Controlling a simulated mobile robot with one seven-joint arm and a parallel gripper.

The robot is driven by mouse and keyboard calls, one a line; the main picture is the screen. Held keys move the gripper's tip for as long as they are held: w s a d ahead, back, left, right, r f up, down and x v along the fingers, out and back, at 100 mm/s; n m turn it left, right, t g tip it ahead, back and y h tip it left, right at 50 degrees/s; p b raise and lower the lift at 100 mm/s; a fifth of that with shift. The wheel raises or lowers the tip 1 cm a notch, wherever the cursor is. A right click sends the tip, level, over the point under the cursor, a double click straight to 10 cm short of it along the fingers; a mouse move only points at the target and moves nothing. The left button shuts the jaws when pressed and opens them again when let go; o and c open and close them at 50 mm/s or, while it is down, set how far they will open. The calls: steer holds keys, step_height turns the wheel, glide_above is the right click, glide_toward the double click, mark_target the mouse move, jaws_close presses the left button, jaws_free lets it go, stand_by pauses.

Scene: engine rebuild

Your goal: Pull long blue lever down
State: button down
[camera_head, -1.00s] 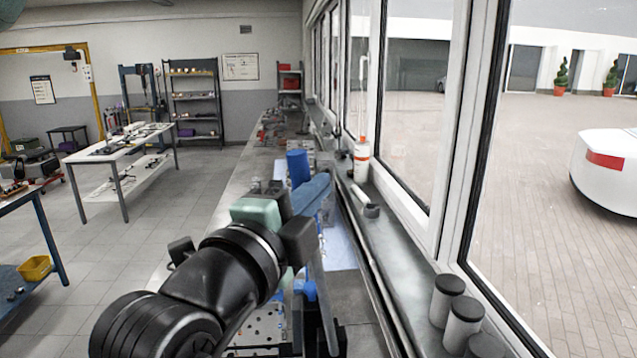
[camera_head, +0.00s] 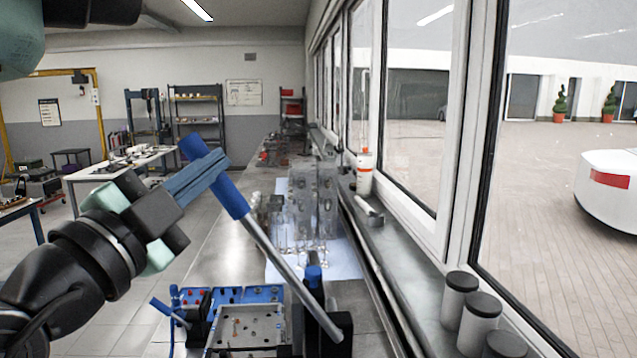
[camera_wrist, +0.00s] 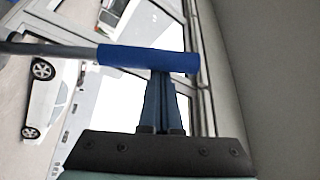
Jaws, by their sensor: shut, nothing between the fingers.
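The long blue lever has a thick blue handle (camera_head: 228,194) on a grey metal rod (camera_head: 285,267). It leans up and to the left from a dark base (camera_head: 325,330) on the bench. My gripper (camera_head: 214,168) is at the handle, its blue fingers shut together with nothing between them. In the wrist view the handle (camera_wrist: 130,57) lies across the tips of the shut fingers (camera_wrist: 165,82). The tips are against or very close to it; contact cannot be told.
A shorter blue lever (camera_head: 168,311) stands beside a blue-edged tray fixture (camera_head: 250,296) on the bench. Clear engine-like parts (camera_head: 312,205) stand behind. The window wall and sill (camera_head: 400,260) run along the right, with dark-lidded jars (camera_head: 458,298).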

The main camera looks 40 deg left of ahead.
steer(key=s+a+f+n+y+b, duration=0.1)
steer(key=s+a+f+b, duration=0.2)
steer(key=s+f+b, duration=0.1)
steer(key=s+a+f+n+y+b, duration=0.1)
steer(key=s+a+f+n+b, duration=0.1)
steer(key=s+a+f+b, duration=0.2)
steer(key=shift+f+n+b, duration=0.3)
steer(key=shift+f+b, duration=1)
steer(key=shift+b, duration=0.95)
steer(key=shift+s, duration=0.1)
steer(key=shift+r, duration=0.1)
